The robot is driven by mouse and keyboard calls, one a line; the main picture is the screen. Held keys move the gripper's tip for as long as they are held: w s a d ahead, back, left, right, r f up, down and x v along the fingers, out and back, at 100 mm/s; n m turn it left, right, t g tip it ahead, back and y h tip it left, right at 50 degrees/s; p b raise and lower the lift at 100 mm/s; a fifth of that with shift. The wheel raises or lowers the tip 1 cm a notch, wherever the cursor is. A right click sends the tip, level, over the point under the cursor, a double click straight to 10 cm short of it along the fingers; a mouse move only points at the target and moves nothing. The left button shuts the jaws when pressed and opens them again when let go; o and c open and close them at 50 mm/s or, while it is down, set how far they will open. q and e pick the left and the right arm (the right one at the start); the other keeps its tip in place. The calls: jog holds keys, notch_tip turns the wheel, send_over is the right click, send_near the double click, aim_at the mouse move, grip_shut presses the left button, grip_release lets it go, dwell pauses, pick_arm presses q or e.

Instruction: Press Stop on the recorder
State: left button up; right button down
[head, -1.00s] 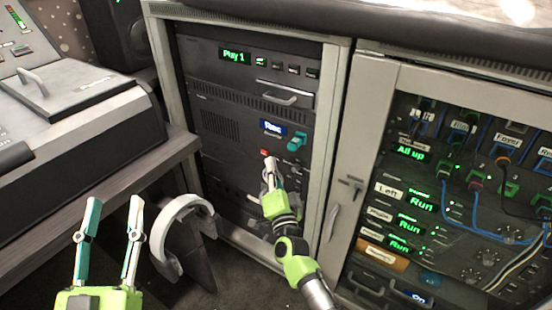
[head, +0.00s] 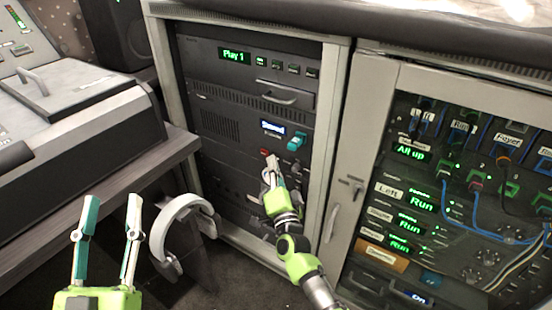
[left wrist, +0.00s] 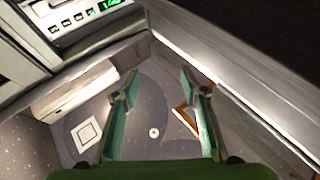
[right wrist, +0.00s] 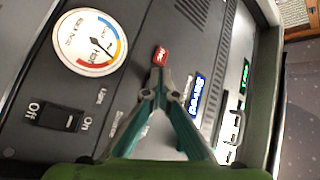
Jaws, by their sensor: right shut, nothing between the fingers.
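The recorder (head: 240,150) is a dark panel in the rack, with a small blue display (head: 271,128) that shows a short white word too small to read surely. In the right wrist view the display (right wrist: 197,96) is beside my fingers. A red button (right wrist: 160,56) is just beyond my right fingertips. My right gripper (right wrist: 166,84) is shut and empty, its tips at or very near the panel; it also shows in the head view (head: 271,158). No Stop button is clearly visible; my fingertips cover part of the panel. My left gripper (head: 112,205) is open and empty, away from the rack.
A teal part (head: 296,142) sticks out right of the display. A round dial (right wrist: 90,42) and an Off/On switch (right wrist: 62,115) are near the right gripper. Headphones (head: 183,225) hang left of the rack. A patch panel (head: 460,190) is at right.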

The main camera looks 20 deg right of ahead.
pick_arm(q)
jog(key=shift+r, duration=0.1)
dwell(0.3)
pick_arm(e)
jog(key=shift+s+a, duration=0.2)
jog(key=shift+s, duration=0.05)
pick_arm(q)
jog(key=f+g, duration=0.1)
jog(key=f, duration=0.1)
jog(key=w+f+g+y, duration=0.1)
jog(key=f, duration=0.1)
jog(key=shift+w+a+p, duration=0.1)
jog(key=shift+a+p, duration=0.05)
jog(key=shift+p, duration=0.25)
pick_arm(e)
jog(key=shift+s+a, duration=0.25)
jog(key=shift+a, duration=0.05)
pick_arm(q)
jog(key=shift+r, duration=0.1)
pick_arm(e)
jog(key=shift+a, duration=0.1)
